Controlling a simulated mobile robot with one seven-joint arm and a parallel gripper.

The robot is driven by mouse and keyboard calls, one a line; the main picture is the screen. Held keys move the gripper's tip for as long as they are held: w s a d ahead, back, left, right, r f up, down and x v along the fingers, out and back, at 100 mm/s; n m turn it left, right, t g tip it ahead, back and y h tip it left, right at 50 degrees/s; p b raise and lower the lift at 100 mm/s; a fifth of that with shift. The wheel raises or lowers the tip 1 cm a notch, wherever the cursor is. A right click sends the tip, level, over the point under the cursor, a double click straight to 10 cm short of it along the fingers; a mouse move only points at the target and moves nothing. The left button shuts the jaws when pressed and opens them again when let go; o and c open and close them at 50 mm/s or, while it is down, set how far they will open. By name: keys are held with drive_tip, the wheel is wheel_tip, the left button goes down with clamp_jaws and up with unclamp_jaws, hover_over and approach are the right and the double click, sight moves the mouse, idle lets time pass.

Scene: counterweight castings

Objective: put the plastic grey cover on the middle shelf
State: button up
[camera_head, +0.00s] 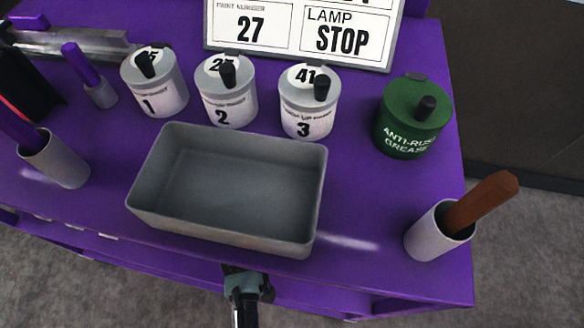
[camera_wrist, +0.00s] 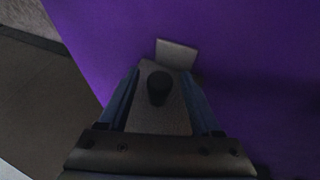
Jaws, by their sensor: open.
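In the wrist view a grey piece with a dark round knob (camera_wrist: 158,88) and a paler tab (camera_wrist: 176,54) lies over a purple surface; it looks like the grey cover. My gripper (camera_wrist: 162,78) is open, its two fingers either side of the knob, with gaps showing. The fingers and palm hide part of the piece. In the head view my gripper (camera_head: 243,270) is low at the front edge of the purple bench (camera_head: 350,275), its tips hidden. The middle shelf cannot be made out clearly.
On the bench top stand an empty grey tray (camera_head: 230,190), three lidded white pots (camera_head: 225,103), a green grease pot (camera_head: 412,125) and a cup with a brown handle (camera_head: 432,235). A sign (camera_head: 300,30) stands behind. Another cup (camera_head: 55,162) is at left.

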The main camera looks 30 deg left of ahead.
drive_tip(key=s+a+r+p, duration=0.1)
drive_tip(key=s+a+r, duration=0.1)
drive_tip(key=s, duration=0.4)
drive_tip(key=s+a+r+p, duration=0.1)
drive_tip(key=s+a+r, duration=0.1)
drive_tip(key=s, duration=0.5)
drive_tip(key=shift+s+a+r, duration=0.25)
drive_tip(key=shift+a+r, duration=0.1)
drive_tip(key=shift+a, duration=0.2)
